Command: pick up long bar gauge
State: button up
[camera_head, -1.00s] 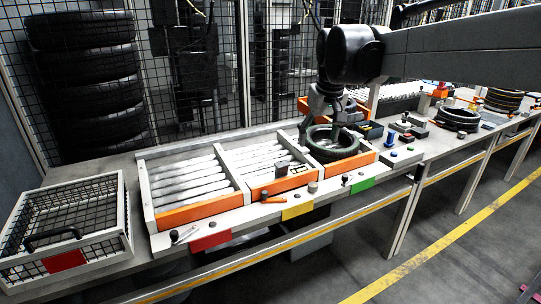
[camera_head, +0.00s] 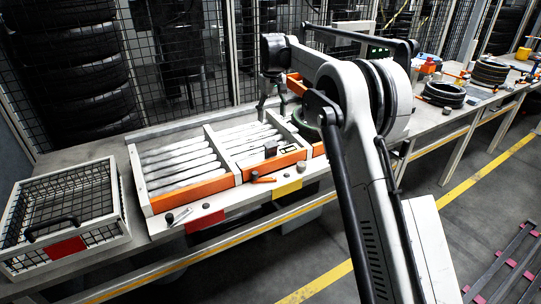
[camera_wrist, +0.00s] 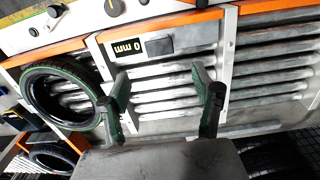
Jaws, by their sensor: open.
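My gripper (camera_wrist: 160,76) is open and empty, its two fingers apart over the pale slatted rollers of a middle bay. In the head view my gripper (camera_head: 271,106) hangs at the back of the conveyor. I cannot tell for sure which item is the long bar gauge. A dark block (camera_wrist: 160,44) and a small black-and-yellow marked piece (camera_wrist: 127,47) lie side by side in the bay ahead of the fingers, both apart from them. In the head view the dark block (camera_head: 271,149) sits near the orange front board.
A green-edged tyre (camera_wrist: 57,94) lies in the bay left of my fingers. A wire basket (camera_head: 66,212) stands at the far left in the head view. An orange-handled tool (camera_head: 263,180) lies on the front ledge. My arm hides the bays at right.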

aim_at(270, 145)
jog(key=shift+g, duration=0.3)
jog(key=f, duration=0.4)
jog(key=w+f, duration=0.1)
jog(key=f, duration=0.3)
jog(key=w+a+f, duration=0.1)
jog(key=f, duration=0.3)
jog(key=shift+w+a+p, duration=0.1)
jog(key=shift+p, duration=0.2)
jog(key=shift+s+d+f, duration=0.1)
jog(key=shift+d+f, duration=0.1)
jog(key=shift+f, duration=1.15)
jog(key=shift+s+d+f, duration=0.1)
jog(key=shift+d+f, duration=0.1)
jog(key=shift+f, duration=1.1)
grip_shut()
